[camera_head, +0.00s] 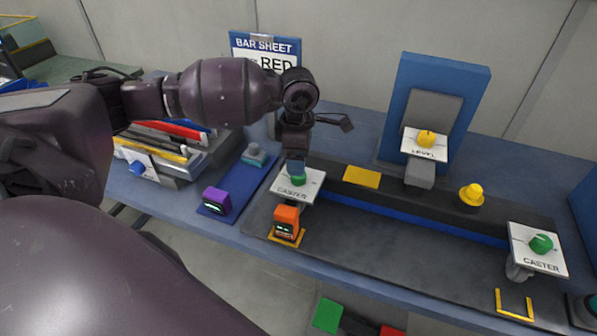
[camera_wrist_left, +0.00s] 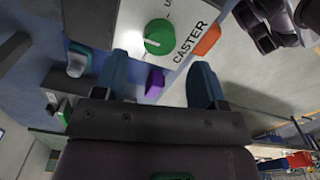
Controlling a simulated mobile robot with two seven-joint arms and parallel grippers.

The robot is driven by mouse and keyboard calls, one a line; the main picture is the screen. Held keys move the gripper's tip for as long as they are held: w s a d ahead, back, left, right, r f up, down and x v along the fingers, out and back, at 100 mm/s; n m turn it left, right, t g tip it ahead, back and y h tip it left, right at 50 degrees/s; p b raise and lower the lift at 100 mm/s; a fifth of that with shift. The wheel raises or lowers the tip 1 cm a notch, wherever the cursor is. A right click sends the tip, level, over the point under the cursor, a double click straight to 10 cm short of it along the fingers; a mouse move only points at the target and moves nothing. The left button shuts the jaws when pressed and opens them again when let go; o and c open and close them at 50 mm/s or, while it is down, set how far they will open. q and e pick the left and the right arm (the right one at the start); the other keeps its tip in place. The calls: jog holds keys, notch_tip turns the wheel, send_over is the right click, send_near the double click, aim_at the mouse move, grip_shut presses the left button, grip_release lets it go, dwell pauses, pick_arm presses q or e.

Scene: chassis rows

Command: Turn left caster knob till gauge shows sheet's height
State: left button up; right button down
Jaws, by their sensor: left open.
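The left caster knob (camera_head: 298,180) is a green dial on a white plate marked CASTER (camera_head: 310,186). My left gripper (camera_head: 296,166) is open and points down just above it, partly covering it. In the left wrist view the green knob (camera_wrist_left: 159,37) shows a white pointer line and lies just beyond and between the blue fingertips (camera_wrist_left: 163,62); I cannot tell whether they touch it. An orange gauge (camera_head: 287,222) with a small display stands in front of the plate; its reading is too small to read. The bar sheet (camera_head: 265,46) reads "RED"; my arm hides its lower part.
A purple gauge (camera_head: 216,201) sits on a blue strip left of the plate. A yellow level knob (camera_head: 426,138), a yellow beacon-like piece (camera_head: 471,194) and the right green caster knob (camera_head: 541,243) stand to the right. Bars lie in a rack (camera_head: 160,150) at left.

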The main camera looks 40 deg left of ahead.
pick_arm(q)
jog(key=shift+f, duration=2.6)
